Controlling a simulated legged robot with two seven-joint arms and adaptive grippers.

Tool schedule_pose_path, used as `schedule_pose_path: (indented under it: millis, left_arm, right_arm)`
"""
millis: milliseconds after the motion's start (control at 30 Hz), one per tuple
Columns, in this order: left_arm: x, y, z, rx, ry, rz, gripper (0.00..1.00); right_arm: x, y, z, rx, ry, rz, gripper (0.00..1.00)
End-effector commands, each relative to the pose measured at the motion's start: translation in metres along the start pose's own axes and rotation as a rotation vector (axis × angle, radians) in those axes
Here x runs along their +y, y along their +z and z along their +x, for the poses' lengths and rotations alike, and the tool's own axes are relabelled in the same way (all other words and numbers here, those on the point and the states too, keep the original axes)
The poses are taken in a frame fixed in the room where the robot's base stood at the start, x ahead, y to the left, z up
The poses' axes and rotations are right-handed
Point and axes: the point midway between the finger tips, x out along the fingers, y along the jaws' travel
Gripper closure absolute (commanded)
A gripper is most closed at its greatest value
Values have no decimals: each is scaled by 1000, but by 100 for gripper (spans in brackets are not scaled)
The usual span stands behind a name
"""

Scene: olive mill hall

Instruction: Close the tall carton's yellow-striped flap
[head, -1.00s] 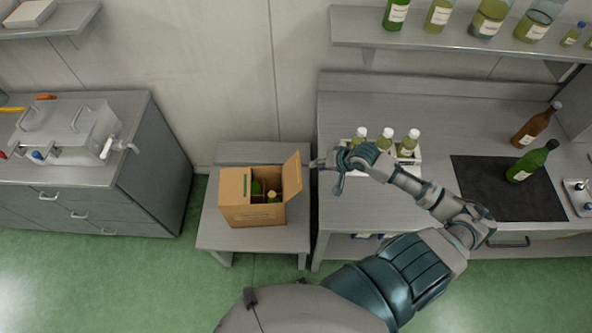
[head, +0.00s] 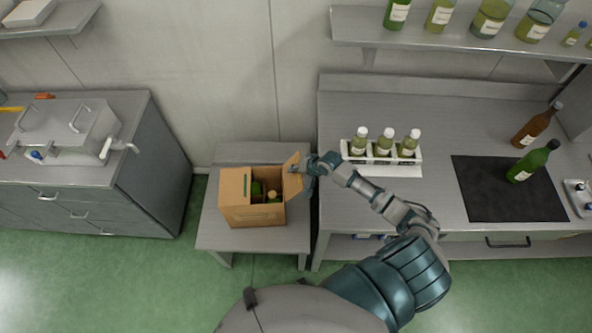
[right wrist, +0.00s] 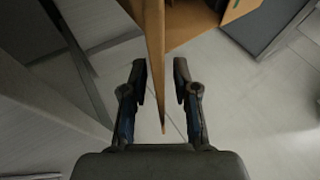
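The open brown carton (head: 250,212) stands on a low grey table, with bottles (head: 272,196) inside. Its right flap (head: 292,180) stands up and leans outward; I cannot make out a yellow stripe on it. My right gripper (head: 303,166) is at this flap's outer side and upper edge. In the right wrist view the flap (right wrist: 154,50) shows nearly edge-on between the two fingers of my right gripper (right wrist: 161,88). The fingers are apart, with a small gap visible on each side of the flap. My left gripper is not in view.
To the right, a counter (head: 440,120) bears a white rack (head: 388,168) with three bottles and a dark mat (head: 500,200). A steel cabinet (head: 150,150) stands left, across a floor gap.

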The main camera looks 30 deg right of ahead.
Motion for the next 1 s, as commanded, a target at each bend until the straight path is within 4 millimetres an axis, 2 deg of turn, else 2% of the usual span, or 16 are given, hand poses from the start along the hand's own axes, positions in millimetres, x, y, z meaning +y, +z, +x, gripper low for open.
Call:
schedule_pose_path:
  millis: [100, 200, 233, 1000]
  left_arm:
    - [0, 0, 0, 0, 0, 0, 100]
    - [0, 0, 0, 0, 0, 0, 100]
    - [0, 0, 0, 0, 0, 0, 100]
    - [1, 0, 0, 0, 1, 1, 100]
  right_arm:
    - [0, 0, 0, 0, 0, 0, 71]
    - [0, 0, 0, 0, 0, 0, 96]
    - [0, 0, 0, 0, 0, 0, 100]
    - [-2, -4, 2, 1, 12, -5, 100]
